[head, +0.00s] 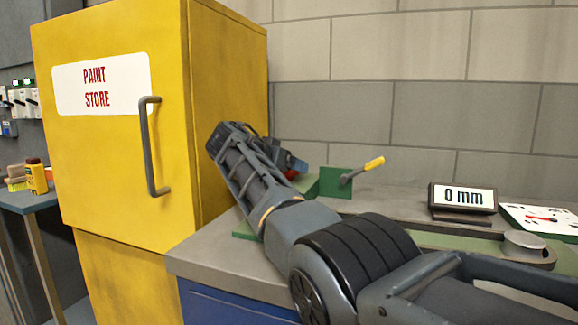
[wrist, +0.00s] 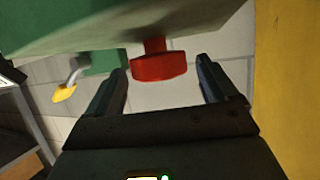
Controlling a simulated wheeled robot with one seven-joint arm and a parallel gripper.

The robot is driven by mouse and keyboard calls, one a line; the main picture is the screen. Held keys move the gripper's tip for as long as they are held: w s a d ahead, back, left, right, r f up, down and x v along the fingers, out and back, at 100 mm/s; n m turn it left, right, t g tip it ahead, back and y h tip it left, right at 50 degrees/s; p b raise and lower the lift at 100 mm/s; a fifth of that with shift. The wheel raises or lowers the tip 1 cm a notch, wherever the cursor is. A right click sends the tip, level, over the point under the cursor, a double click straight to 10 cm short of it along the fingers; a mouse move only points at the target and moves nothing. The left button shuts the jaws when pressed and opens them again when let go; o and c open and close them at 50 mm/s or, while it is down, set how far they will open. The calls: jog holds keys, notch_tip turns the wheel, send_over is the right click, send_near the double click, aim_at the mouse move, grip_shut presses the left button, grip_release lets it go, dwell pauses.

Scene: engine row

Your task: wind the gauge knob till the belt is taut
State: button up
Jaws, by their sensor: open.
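The red knob (wrist: 158,67) sits on a short red stem under a green block (wrist: 110,25) in the wrist view. My gripper (wrist: 162,66) is open, with its two fingers either side of the knob and gaps showing on both sides. The display (head: 463,197) reads 0 mm. A green band (head: 455,241), perhaps the belt, runs along the bench beside a round metal pulley (head: 526,241); my arm hides much of it.
A green bracket (head: 334,182) carries a lever with a yellow grip (head: 374,163). The tall yellow paint store cabinet (head: 110,150) stands close left of my arm. A block wall (head: 440,110) is behind the bench.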

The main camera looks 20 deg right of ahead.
jog(key=shift+v, duration=3)
jog(key=shift+p, duration=0.3)
jog(key=n+y+p, duration=0.1)
jog(key=f+n+t+y+p, duration=0.1)
jog(key=y+p, duration=0.1)
jog(key=shift+w+a+n, duration=0.15)
jog(key=shift+a+n, duration=0.15)
jog(key=shift+a, duration=0.05)
jog(key=shift+d+f+n+t+y+p, duration=0.15)
jog(key=shift+n+t+y+p, duration=0.25)
jog(key=shift+n+y+p, duration=0.25)
jog(key=s+d+n+t+y+p, duration=0.1)
jog(key=d+r+n+y+p, duration=0.1)
jog(key=s+d+n+t+y, duration=0.1)
jog(key=d, duration=0.1)
jog(key=shift+s+r+t+p, duration=0.2)
jog(key=shift+s+t+p, duration=0.1)
jog(key=shift+s+p, duration=0.1)
jog(key=shift+b+x, duration=0.3)
jog(key=shift+x, duration=3.65)
jog(key=shift+d, duration=0.15)
jog(key=shift+c, duration=0.4)
